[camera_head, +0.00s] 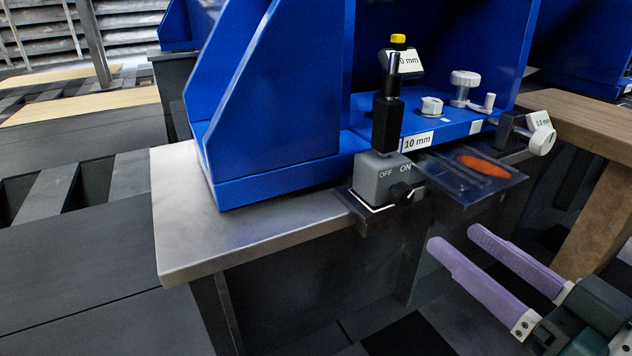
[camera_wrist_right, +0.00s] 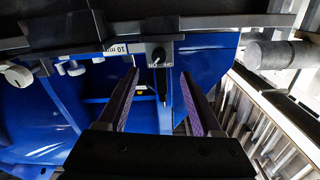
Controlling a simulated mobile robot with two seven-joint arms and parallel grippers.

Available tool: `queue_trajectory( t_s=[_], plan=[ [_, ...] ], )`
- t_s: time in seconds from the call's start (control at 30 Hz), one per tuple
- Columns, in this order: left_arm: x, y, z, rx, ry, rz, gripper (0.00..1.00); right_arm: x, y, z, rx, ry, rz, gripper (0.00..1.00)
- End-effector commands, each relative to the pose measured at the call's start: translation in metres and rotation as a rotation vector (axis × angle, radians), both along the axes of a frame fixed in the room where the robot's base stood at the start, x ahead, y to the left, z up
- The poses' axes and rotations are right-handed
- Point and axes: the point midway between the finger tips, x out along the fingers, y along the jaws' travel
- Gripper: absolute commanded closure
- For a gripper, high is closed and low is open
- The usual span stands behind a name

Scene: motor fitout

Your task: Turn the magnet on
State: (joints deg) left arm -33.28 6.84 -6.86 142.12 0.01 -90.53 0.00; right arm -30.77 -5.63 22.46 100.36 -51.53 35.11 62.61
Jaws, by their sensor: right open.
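The magnet is a grey box-shaped base (camera_head: 377,178) marked OFF and ON, at the front edge of the metal table. A black knob (camera_head: 401,193) sits on its front face, below the ON mark; I cannot tell exactly which mark it points to. A black post with a yellow-topped gauge head (camera_head: 403,62) stands on the base. My right gripper (camera_head: 454,238) has purple fingers, open and empty, apart from the knob at its lower right. In the right wrist view, the knob (camera_wrist_right: 158,54) lies beyond and between the open fingers (camera_wrist_right: 159,74). My left gripper is out of view.
A blue bin-like fixture (camera_head: 275,110) stands on the metal table (camera_head: 180,225). A dark tray with an orange patch (camera_head: 485,165) juts out right of the magnet. A clamp with a white knob (camera_head: 541,138) is farther right. Space in front of the magnet looks clear.

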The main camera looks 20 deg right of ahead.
Motion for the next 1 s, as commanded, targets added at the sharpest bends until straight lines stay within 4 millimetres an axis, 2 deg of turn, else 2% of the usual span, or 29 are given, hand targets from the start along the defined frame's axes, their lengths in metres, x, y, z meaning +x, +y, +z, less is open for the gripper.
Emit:
queue_trajectory(
  t_s=[0.03,0.2,0.4,0.53,0.77,1.0],
  plan=[
    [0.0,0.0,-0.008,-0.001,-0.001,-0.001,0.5,0.01,0.001,-0.002,-0.002,-0.007,0.002,0.33],
    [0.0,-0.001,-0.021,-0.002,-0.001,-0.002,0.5,0.044,0.004,-0.002,-0.001,-0.007,0.003,0.33],
    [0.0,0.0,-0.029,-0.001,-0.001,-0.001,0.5,0.071,0.006,-0.001,-0.001,-0.002,0.001,0.33],
    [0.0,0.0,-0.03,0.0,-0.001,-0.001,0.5,0.078,0.006,0.0,-0.001,-0.001,-0.001,0.33],
    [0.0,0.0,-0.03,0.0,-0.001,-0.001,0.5,0.079,0.007,0.0,0.0,0.0,-0.001,0.33],
    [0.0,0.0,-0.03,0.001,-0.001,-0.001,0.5,0.078,0.007,0.0,0.0,0.0,-0.001,0.58]
  ],
)
